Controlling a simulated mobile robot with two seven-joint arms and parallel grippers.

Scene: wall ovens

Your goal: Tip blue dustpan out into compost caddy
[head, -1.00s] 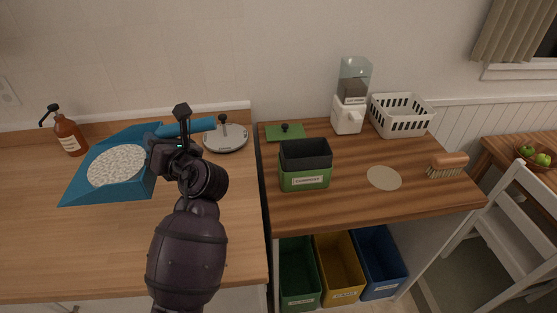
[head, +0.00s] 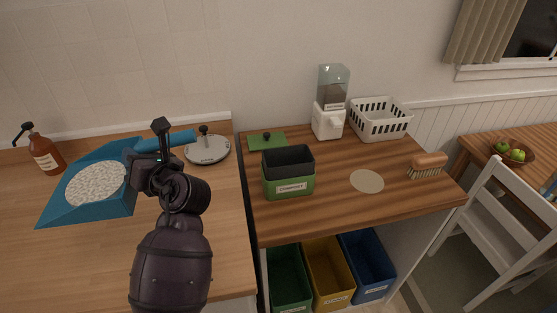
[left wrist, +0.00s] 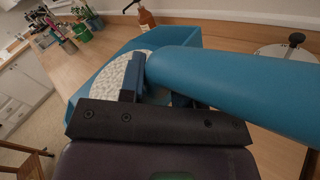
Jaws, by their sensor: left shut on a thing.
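The blue dustpan (head: 118,203) is at the left counter, roughly level, with a round heap of white bits (head: 97,184) in it. I cannot tell whether it touches the counter. My left gripper (head: 152,165) is shut on the dustpan near the base of its handle (head: 180,138). The handle also crosses the left wrist view (left wrist: 230,82), with the pan (left wrist: 95,84) beyond it. The compost caddy (head: 289,187), a green box labelled COMPOST with a dark open top, stands on the right counter, right of the gripper. Its inside bottom is hidden. My right gripper is out of view.
A brown pump bottle (head: 42,152) stands behind the pan, and a round grey lid or scale (head: 207,150) behind the handle. Near the caddy are a green lid (head: 267,142), a white dispenser (head: 328,120), a white basket (head: 380,118), a pale disc (head: 367,181) and a brush (head: 428,164).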

